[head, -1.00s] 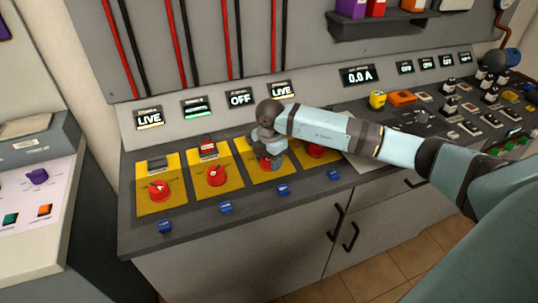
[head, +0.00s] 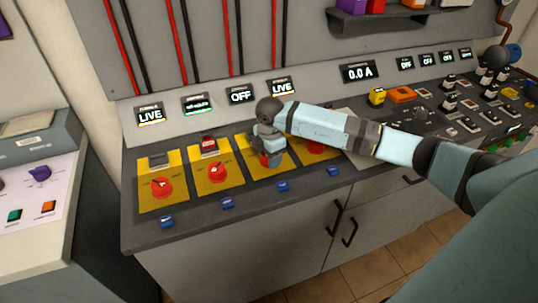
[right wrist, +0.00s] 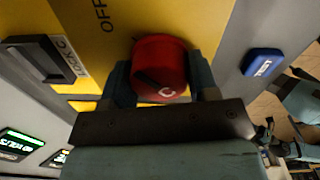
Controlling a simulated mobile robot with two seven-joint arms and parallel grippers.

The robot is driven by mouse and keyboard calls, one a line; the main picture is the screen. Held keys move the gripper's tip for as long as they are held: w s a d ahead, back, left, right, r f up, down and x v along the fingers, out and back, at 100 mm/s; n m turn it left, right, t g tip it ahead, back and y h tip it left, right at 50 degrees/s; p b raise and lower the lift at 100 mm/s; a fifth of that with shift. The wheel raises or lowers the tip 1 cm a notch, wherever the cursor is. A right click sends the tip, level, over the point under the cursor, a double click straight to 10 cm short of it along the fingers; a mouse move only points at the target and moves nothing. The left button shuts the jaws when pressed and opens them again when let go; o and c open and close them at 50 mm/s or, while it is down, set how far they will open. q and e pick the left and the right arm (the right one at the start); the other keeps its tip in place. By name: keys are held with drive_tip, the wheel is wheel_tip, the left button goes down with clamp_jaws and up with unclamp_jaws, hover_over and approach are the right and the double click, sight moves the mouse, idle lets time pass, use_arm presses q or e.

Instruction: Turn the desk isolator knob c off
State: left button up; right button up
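Knob c (right wrist: 160,68) is a red round knob with a dark pointer bar and a white C, on a yellow plate (right wrist: 190,20) marked OFF. In the head view it is the third red knob from the left, mostly hidden behind my right gripper (head: 268,158). In the right wrist view, the right gripper (right wrist: 163,82) has one finger on each side of the knob, and both look pressed against it. The display (head: 240,96) above this plate reads OFF. My left gripper is not in view.
Other red knobs (head: 162,187) (head: 220,173) (head: 317,147) sit on yellow plates on both sides. Blue tags (head: 227,203) line the desk's front edge. The first and fourth displays read LIVE. A grey desk with a purple knob (head: 40,173) stands at the left.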

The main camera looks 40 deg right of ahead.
drive_tip(key=o, duration=0.4)
drive_tip(key=shift+r, duration=0.15)
drive_tip(key=r, duration=1.3)
drive_tip(key=shift+s+r, duration=0.2)
drive_tip(key=shift+r, duration=0.15)
drive_tip(key=shift+s+f, duration=0.1)
drive_tip(key=shift+f, duration=0.05)
